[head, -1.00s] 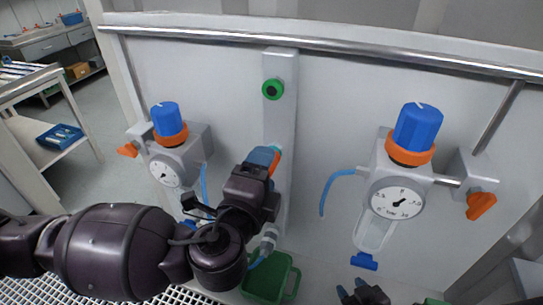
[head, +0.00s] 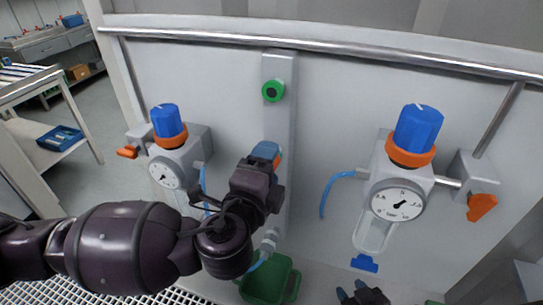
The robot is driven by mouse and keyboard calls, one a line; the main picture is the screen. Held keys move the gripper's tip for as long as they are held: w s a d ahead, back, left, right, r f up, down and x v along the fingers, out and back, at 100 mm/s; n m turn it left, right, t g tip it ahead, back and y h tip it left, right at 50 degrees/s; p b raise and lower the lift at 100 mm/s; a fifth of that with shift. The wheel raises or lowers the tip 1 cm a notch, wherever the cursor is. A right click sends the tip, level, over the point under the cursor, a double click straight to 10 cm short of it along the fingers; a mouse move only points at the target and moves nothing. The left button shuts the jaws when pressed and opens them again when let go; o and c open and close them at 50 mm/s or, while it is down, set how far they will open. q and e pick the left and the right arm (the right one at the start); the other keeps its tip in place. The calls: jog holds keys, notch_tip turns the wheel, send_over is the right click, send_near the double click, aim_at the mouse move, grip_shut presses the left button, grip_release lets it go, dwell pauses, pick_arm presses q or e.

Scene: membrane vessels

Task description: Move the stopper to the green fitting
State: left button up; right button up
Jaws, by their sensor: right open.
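The green fitting (head: 273,91), a green ring with a dark centre, sits high on the grey upright strip in the middle of the panel. My left arm reaches in from the left, and its end (head: 258,185) lies in front of the strip, below the fitting and apart from it. A blue and orange piece (head: 266,151) shows just beyond that end. I cannot tell whether it is the stopper or whether it is held, and the left fingers are hidden. My right gripper (head: 362,292) is open at the bottom edge, partly cut off. No stopper can be made out clearly.
Regulators with blue knobs and gauges stand on the left (head: 170,155) and right (head: 405,175) of the panel. A steel rail (head: 320,55) runs along the top. A green bin (head: 268,282) stands below the strip. A blue hose (head: 327,190) hangs beside the right regulator.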

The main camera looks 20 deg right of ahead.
jog(key=shift+s, duration=0.1)
jog(key=shift+s+d+f, duration=0.1)
jog(key=shift+s+f, duration=0.15)
jog(key=shift+s, duration=0.15)
jog(key=shift+r, duration=0.1)
dwell(0.3)
pick_arm(q)
jog(key=c, duration=0.6)
grip_shut()
pick_arm(e)
jog(key=shift+w+r, duration=0.35)
jog(key=shift+w, duration=0.15)
pick_arm(q)
jog(key=shift+s+a, duration=0.1)
jog(key=shift+s, duration=0.05)
